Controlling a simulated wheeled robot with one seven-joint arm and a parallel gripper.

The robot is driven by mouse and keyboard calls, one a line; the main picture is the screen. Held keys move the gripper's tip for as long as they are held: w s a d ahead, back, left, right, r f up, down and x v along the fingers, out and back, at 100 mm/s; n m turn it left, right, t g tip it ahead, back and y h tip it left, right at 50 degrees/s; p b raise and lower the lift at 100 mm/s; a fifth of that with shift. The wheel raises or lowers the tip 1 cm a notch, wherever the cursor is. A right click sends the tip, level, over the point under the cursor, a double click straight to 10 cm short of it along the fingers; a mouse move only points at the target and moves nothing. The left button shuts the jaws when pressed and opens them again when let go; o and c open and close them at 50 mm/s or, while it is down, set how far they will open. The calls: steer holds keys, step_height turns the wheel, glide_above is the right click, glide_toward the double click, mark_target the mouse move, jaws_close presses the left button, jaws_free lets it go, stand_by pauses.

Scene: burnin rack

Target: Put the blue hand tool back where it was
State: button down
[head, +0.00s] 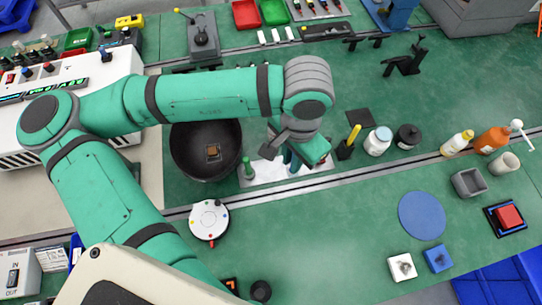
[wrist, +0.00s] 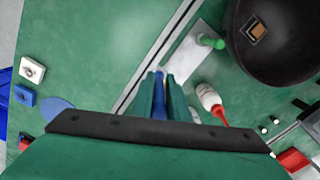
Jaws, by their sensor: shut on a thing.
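My gripper (wrist: 160,88) is shut on the blue hand tool (wrist: 158,104), which shows as a narrow blue strip between the two green fingers in the wrist view. Most of the tool is hidden by the fingers. In the head view my gripper (head: 294,163) is over the pale plate (head: 262,178), and the tool is hard to make out behind my arm. A green-handled tool (head: 247,168) stands upright at the plate's left end. It also shows on the plate in the wrist view (wrist: 208,40). I cannot tell whether the blue tool touches the plate.
A black bowl (head: 190,160) with a small chip inside stands left of the plate. A white bottle with a red tip (wrist: 208,96) is close beside my gripper. A holder with a yellow handle (head: 351,138) and a white jar (head: 377,142) stand to the right. A rail (head: 370,166) runs in front.

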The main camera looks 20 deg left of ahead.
steer(key=shift+w+a+f, duration=0.5)
steer(key=shift+a+f, duration=0.55)
steer(key=shift+f, duration=0.6)
steer(key=shift+w+a+f, duration=0.5)
steer(key=shift+a+f, duration=0.5)
steer(key=shift+f, duration=0.65)
steer(key=shift+w+a+f, duration=0.5)
steer(key=shift+a+f, duration=0.55)
steer(key=shift+f, duration=0.6)
steer(key=shift+f, duration=0.1)
steer(key=c, duration=1.7)
jaws_free()
step_height(320, 180, up, 12)
steer(key=shift+r, duration=0.15)
